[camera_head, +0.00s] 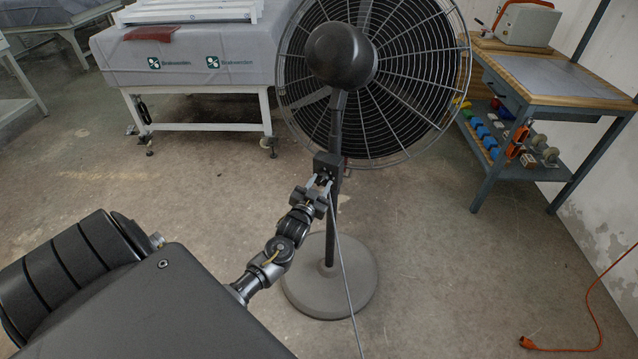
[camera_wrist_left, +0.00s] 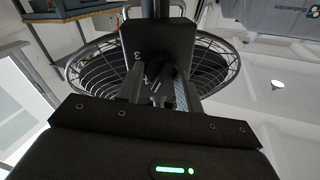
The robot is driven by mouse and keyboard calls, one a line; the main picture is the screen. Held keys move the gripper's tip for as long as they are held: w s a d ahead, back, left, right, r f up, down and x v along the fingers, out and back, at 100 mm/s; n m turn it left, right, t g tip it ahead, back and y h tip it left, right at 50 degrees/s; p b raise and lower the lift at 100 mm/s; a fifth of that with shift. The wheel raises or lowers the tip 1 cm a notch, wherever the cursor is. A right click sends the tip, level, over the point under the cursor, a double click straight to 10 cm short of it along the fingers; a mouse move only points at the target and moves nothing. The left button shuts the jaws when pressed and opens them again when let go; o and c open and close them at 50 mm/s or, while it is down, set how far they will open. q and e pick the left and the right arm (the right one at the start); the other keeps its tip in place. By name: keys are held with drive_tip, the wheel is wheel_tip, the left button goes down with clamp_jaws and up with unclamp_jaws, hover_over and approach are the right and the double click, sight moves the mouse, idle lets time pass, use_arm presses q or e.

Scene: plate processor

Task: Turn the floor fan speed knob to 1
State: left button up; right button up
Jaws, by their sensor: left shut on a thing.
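The floor fan (camera_head: 375,75) stands upright in front of me on a round grey base (camera_head: 330,285), with its motor housing toward me. Its black control box (camera_head: 328,162) sits on the pole below the cage. My left gripper (camera_head: 321,184) is at the lower face of that box. In the left wrist view the fingers (camera_wrist_left: 157,92) are shut on the dark speed knob (camera_wrist_left: 158,82) on the box (camera_wrist_left: 150,45). Digits show beside the knob, but the pointer's setting cannot be read. My right gripper is not in view.
A covered table (camera_head: 190,65) stands behind the fan on the left. A workbench (camera_head: 545,80) with small parts on its shelf is at the right. A grey cable hangs from the box, and an orange cord (camera_head: 590,300) lies on the right floor.

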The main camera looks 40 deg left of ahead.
use_arm(q)
drive_tip(key=shift+a+m, duration=0.1)
drive_tip(key=shift+m, duration=1.3)
drive_tip(key=o, duration=1)
drive_tip(key=v, duration=1.1)
drive_tip(key=shift+a+f, duration=0.1)
drive_tip(key=shift+f, duration=0.05)
